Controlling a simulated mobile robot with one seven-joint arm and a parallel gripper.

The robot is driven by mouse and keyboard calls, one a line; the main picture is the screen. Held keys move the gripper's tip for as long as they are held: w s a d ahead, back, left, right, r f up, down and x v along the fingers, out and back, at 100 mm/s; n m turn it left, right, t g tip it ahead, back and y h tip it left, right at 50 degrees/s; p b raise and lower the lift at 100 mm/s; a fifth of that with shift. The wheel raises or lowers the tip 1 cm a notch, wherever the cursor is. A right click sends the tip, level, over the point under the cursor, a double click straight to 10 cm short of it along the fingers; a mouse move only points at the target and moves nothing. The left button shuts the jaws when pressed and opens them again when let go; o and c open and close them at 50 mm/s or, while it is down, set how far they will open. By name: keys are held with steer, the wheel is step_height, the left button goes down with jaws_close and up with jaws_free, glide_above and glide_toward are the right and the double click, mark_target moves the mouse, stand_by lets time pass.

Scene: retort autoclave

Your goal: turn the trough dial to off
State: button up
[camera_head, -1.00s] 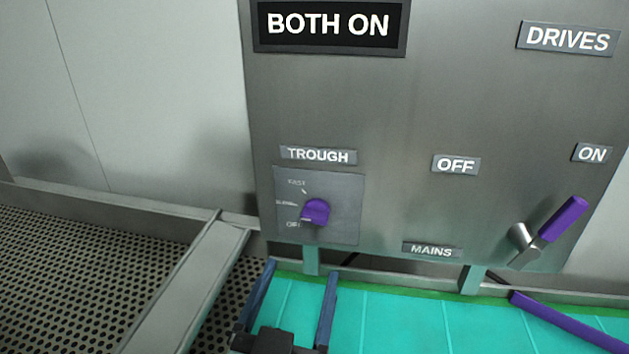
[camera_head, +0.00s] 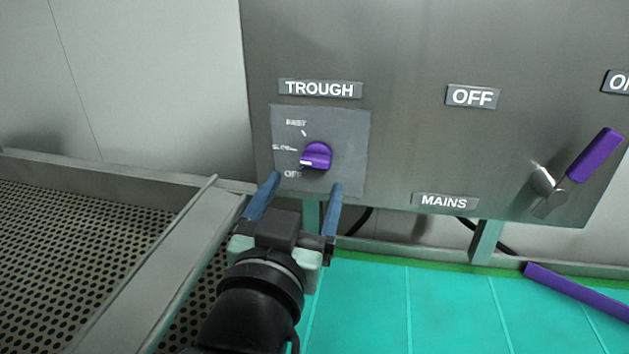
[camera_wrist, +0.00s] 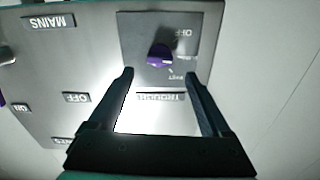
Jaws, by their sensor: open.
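The trough dial (camera_head: 316,155) is a purple knob on a grey square plate (camera_head: 346,130) under the TROUGH label. Its white mark faces left and slightly down, around the SLOW and OFF labels; I cannot tell exactly which one it meets. The dial also shows in the wrist view (camera_wrist: 158,55), where the panel appears upside down. My gripper (camera_head: 305,184) is open and empty, with its blue fingers pointing at the panel just below the dial in the head view. In the wrist view the fingertips (camera_wrist: 160,73) stand on either side of the dial's line, apart from it.
The MAINS lever (camera_head: 590,160) with a purple handle is at the right of the panel. A purple bar (camera_head: 575,290) lies along the green surface (camera_head: 440,310) at lower right. A perforated conveyor (camera_head: 80,240) with a metal rail (camera_head: 165,265) is at left.

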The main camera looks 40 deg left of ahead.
mark_target(315, 164)
steer(key=p+x, duration=0.2)
steer(key=x, duration=0.5)
steer(key=shift+w, duration=0.2)
jaws_close()
steer(key=shift+n, duration=0.3)
steer(key=n, duration=0.4)
steer(key=shift+p, duration=0.3)
steer(key=n, duration=0.5)
steer(key=shift+n, duration=0.3)
stand_by(0.3)
